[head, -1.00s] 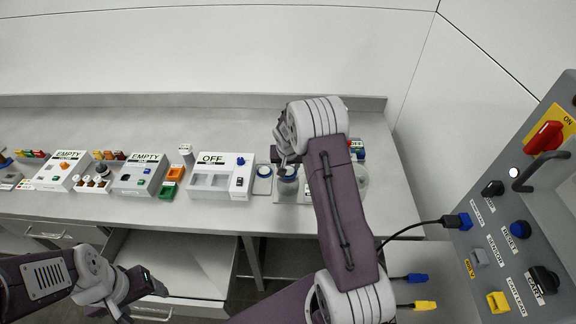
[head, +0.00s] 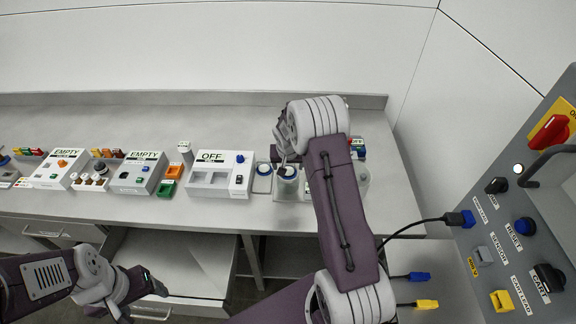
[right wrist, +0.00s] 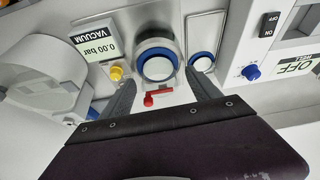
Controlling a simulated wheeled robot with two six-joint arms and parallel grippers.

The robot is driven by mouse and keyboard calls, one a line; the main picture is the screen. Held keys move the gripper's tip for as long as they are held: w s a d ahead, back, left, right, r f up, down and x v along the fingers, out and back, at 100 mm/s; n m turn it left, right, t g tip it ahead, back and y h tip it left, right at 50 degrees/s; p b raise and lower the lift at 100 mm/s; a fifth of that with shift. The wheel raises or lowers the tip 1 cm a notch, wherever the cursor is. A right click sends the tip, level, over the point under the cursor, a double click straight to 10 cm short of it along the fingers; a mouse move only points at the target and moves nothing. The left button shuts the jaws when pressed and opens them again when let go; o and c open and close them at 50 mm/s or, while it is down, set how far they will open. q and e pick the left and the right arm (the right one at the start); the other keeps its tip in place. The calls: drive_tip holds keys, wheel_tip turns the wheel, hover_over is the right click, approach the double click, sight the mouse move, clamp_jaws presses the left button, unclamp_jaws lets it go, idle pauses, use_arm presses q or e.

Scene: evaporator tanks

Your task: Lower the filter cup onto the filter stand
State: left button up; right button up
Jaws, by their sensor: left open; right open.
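The filter cup (right wrist: 157,62), white inside with a blue rim, appears to sit on the filter stand (right wrist: 176,84), a pale base with a red valve handle (right wrist: 153,99). In the head view the cup (head: 289,173) shows just below my right gripper (head: 284,158). In the right wrist view my right gripper (right wrist: 160,82) is open, its fingers apart on either side of the cup's near edge. I cannot tell whether they touch it. My left gripper (head: 147,298) is open and empty, low in front of the bench.
A smaller blue-ringed round piece (right wrist: 202,62) lies on a plate beside the stand. A vacuum gauge box (right wrist: 100,46) reads 0.00 bar. The white OFF box (head: 221,175) stands left of the stand. A grey control panel (head: 505,215) is at the right.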

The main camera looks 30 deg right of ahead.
drive_tip(key=b+v, duration=0.1)
drive_tip(key=v, duration=0.7)
drive_tip(key=shift+r, duration=0.3)
drive_tip(key=shift+s+a, duration=0.1)
drive_tip(key=shift+s, duration=0.05)
